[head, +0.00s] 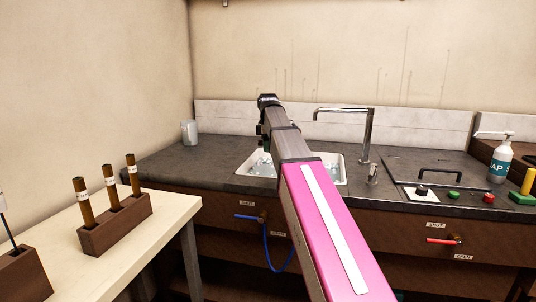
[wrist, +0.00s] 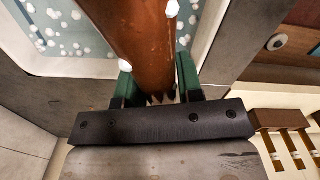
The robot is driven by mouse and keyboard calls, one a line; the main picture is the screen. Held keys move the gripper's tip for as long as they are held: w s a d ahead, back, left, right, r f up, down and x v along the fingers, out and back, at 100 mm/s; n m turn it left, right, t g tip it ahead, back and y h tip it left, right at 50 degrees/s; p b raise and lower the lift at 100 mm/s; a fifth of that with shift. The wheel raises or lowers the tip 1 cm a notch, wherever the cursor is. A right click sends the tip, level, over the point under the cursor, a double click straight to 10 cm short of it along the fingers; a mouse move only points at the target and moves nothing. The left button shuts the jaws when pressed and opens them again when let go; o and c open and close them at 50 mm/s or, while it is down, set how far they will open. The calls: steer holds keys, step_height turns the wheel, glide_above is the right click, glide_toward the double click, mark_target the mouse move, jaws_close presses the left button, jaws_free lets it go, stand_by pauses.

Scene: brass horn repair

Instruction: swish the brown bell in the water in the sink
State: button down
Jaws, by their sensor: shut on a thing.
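The brown bell (wrist: 138,32) shows in the wrist view as a wide copper-brown tube with a few white suds on it. My gripper (wrist: 155,82) is shut on it, a green finger on each side. The bell's far end runs out of the top of the picture, so I cannot tell how deep it sits. The sink (head: 341,180) is a white basin in the dark counter; its rim also shows in the wrist view (wrist: 217,12). Pale water (wrist: 68,40) with white suds lies behind the bell.
A tall tap (head: 368,135) stands at the sink's right. Farther right are a panel with buttons (head: 454,195) and a soap bottle (head: 500,162). A jar (head: 189,132) stands on the counter at left. A pale bench (head: 150,235) holds a rack (head: 115,224) of brown sticks.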

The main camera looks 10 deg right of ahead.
steer(key=shift+r, duration=3.4)
steer(key=shift+w+a, duration=0.1)
